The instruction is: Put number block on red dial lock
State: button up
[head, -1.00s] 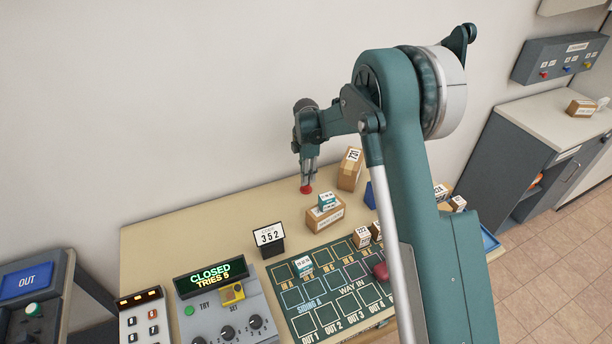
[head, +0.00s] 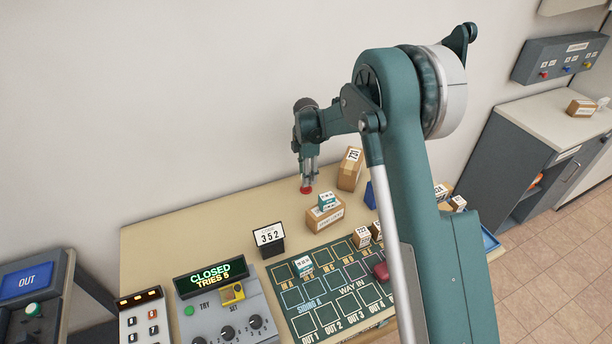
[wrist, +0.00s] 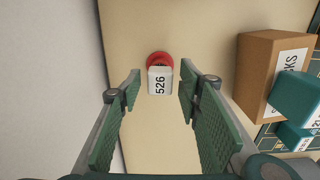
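A small white block marked 526 (wrist: 160,80) shows in the wrist view, against a round red piece (wrist: 159,59). Whether it rests on the red piece or stands beside it, I cannot tell. My gripper (wrist: 158,90) is open, with its green fingers on either side of the block and clear gaps to it. In the head view, my gripper (head: 308,184) points down over the table beside the wall, and the red piece (head: 305,190) shows at its tips. The white block is not distinct there. No thing labelled as a dial lock is readable.
A carton (head: 325,217) with a teal block (head: 327,201) on it stands right of my gripper; a taller box (head: 350,168) stands behind.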

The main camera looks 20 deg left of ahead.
notch_tip(320, 180, up, 12)
dwell(0.6)
jog(key=shift+f, duration=0.1)
dwell(0.4)
jog(key=s+d+r+m+t, duration=0.1)
jog(key=s+d+r+m, duration=0.3)
jog(key=d+r, duration=0.5)
jog(key=s+d+r+m+t+y, duration=0.1)
jog(key=s+d+r+m, duration=0.35)
jog(key=d, duration=0.85)
jog(key=s+d+r+m+t, duration=0.1)
jog(key=s+d+r+m, duration=0.25)
jog(key=d+r, duration=0.55)
jog(key=s+d+r+m+t, duration=0.15)
jog(key=s+d+m, duration=0.55)
jog(key=s+d, duration=0.7)
jog(key=s+d+f+m+t, duration=0.1)
jog(key=s+d+f+m, duration=0.2)
jog(key=s, duration=0.4)
jog(key=s+d+f+m+t+h, duration=0.1)
jog(key=s+d+f+m, duration=0.2)
jog(key=s+d+m, duration=0.2)
jog(key=shift+s+d+f+t, duration=0.25)
jog(key=shift+s+d+t, duration=0.1)
jog(key=shift+s+d, duration=0.8)
